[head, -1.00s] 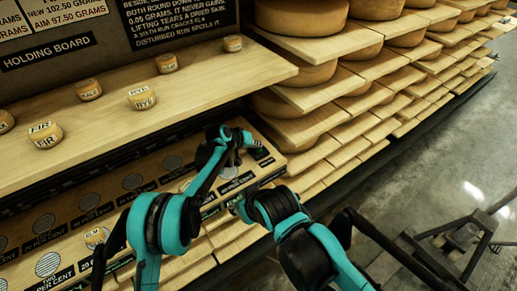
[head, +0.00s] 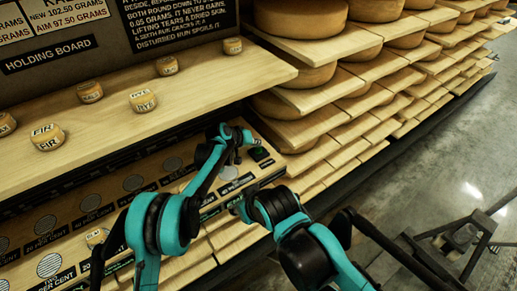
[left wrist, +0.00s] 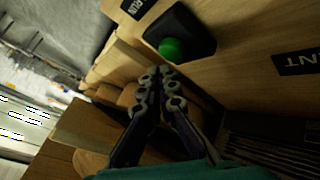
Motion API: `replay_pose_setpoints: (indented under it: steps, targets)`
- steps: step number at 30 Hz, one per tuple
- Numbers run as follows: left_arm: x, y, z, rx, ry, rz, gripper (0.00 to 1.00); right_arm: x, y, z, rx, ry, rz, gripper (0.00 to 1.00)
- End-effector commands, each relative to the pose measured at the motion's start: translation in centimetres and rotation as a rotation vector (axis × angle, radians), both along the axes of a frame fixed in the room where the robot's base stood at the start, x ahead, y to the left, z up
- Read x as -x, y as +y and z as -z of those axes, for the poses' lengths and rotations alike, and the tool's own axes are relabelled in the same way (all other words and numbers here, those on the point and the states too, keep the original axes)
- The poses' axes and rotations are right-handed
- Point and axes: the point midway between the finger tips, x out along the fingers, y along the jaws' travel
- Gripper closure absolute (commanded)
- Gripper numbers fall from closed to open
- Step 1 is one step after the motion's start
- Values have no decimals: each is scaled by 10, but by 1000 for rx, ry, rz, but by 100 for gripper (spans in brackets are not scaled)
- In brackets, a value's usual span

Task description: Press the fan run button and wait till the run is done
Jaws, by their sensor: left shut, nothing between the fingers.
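The fan run button is a green round button on a black box (left wrist: 180,38), beside a label reading RUN. In the head view the green button (head: 260,153) sits at the right end of the slanted panel (head: 150,185). My left gripper (head: 239,156) is just left of the button in the head view. In the left wrist view its two grey-jointed fingers (left wrist: 160,88) are together and empty, with tips just below the green button (left wrist: 172,48) in the picture and apart from it. My right arm (head: 310,250) comes in at the lower middle; its fingers cannot be made out.
A wooden holding board (head: 190,100) with several small labelled cheeses lies above the panel. The panel carries several round vents and per cent labels. Racks of large cheese wheels (head: 310,75) stand at the right. A dark trolley (head: 460,240) stands on the floor at lower right.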

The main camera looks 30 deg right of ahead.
Motion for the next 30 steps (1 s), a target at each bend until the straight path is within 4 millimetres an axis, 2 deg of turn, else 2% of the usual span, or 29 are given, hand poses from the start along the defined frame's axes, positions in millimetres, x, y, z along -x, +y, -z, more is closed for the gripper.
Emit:
replay_pose_setpoints:
  steps: [10,24,30]
  targets:
    - [0,0,-3,0,0,0,100,0,0,-2,0,0,0,60]
    - [0,0,-48,0,0,0,100,0,0,-28,0,0,0,60]
    - [0,0,-50,0,0,0,100,0,0,-28,0,0,0,60]
